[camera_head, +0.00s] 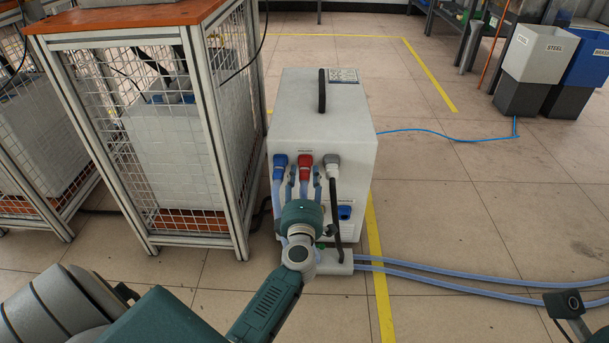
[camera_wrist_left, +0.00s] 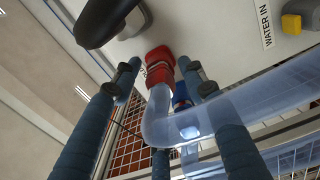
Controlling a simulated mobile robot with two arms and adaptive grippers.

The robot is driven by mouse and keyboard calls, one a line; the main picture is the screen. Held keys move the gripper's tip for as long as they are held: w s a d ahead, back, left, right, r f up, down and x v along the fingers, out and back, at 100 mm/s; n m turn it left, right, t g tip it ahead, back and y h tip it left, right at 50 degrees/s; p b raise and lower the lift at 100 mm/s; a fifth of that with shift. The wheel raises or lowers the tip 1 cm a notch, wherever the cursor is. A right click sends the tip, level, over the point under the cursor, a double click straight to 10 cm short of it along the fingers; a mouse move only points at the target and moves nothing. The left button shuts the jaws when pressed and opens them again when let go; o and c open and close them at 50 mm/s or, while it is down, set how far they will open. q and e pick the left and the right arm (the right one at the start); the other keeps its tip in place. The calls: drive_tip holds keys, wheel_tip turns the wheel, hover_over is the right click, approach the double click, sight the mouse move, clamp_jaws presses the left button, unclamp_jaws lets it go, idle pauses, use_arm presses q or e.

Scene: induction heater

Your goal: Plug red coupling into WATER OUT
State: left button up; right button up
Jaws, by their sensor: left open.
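The red coupling (camera_head: 305,160) is at the upper front of the white heater unit (camera_head: 345,125), between a blue coupling (camera_head: 280,161) and a grey connector (camera_head: 331,159). In the left wrist view the red coupling (camera_wrist_left: 160,64) meets the white panel, and a clear bluish hose (camera_wrist_left: 205,118) bends away from it. My left gripper (camera_head: 304,182) is open just in front of and below the red coupling. Its fingers (camera_wrist_left: 162,85) stand on both sides of the hose, apart from the coupling. A WATER IN label (camera_wrist_left: 264,24) shows; no WATER OUT label is readable. Part of my right arm shows at bottom right.
A caged cabinet (camera_head: 150,130) stands close on the left of the unit. A black cable (camera_head: 334,205) hangs at the front. Clear hoses (camera_head: 450,280) run right along the floor. The floor on the right is open.

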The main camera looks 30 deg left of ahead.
sight(304, 183)
use_arm(q)
clamp_jaws()
drive_tip(key=shift+p+v, duration=0.6)
drive_tip(key=shift+v, duration=2.45)
